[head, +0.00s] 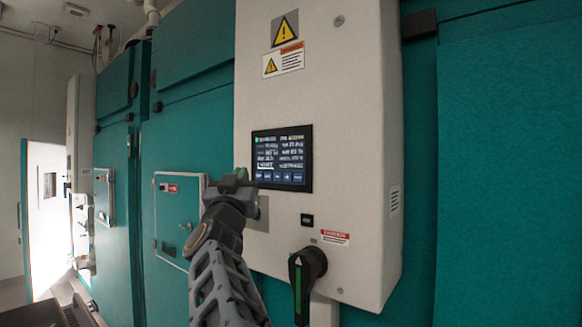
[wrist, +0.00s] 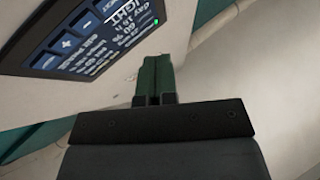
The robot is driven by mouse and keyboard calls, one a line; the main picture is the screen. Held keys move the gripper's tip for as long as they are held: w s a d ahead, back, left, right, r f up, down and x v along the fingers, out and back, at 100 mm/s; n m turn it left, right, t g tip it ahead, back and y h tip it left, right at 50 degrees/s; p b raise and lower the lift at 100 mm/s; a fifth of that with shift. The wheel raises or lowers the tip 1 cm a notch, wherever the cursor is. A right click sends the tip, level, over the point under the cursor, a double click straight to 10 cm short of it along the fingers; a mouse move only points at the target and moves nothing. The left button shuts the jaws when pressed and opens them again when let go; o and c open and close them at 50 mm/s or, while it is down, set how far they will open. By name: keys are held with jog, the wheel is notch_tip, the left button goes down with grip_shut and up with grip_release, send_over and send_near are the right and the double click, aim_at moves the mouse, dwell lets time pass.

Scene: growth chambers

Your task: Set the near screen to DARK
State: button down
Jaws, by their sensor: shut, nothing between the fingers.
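The near screen (head: 281,158) is a dark, lit display on the front of a pale control box, with rows of white text and a row of blue buttons along its bottom. In the wrist view the same screen (wrist: 95,35) shows tilted at the upper left, with "+" and "−" buttons and large lettering that seems to read "IGHT", cut off by the frame. My gripper (head: 240,176) is just left of the screen's lower left edge in the head view. Its green fingertips (wrist: 155,72) are shut together and empty. Whether they touch the box, I cannot tell.
A black rotary handle (head: 306,268) with a green stripe sticks out below the screen. Warning labels (head: 284,30) are above it. Teal chamber walls (head: 505,160) flank the box. Another pale box (head: 80,130) stands farther left, near an open, bright doorway (head: 46,215).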

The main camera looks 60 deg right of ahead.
jog(key=w+a+f+n+t+y, duration=0.2)
jog(key=w+a+f+n+y, duration=0.3)
jog(key=a+f+y, duration=0.5)
jog(key=w+a+f+n+t+y, duration=0.2)
jog(key=w+a+f+n+y, duration=0.3)
jog(key=a+f+y, duration=0.55)
jog(key=s+a+f+g, duration=0.2)
jog(key=s+f, duration=0.3)
jog(key=f, duration=0.3)
jog(key=s+a+f+n+g+y, duration=0.1)
jog(key=s+a+f+g, duration=0.2)
jog(key=s+f+g, duration=0.2)
jog(key=s+a+f+n+g+y, duration=0.1)
jog(key=s+a+f+g, duration=0.2)
jog(key=f, duration=0.8)
jog(key=s, duration=0.2)
jog(key=shift+s+f+g, duration=0.25)
jog(key=shift+s+g, duration=0.05)
jog(key=shift+s, duration=0.1)
jog(key=shift+a, duration=0.1)
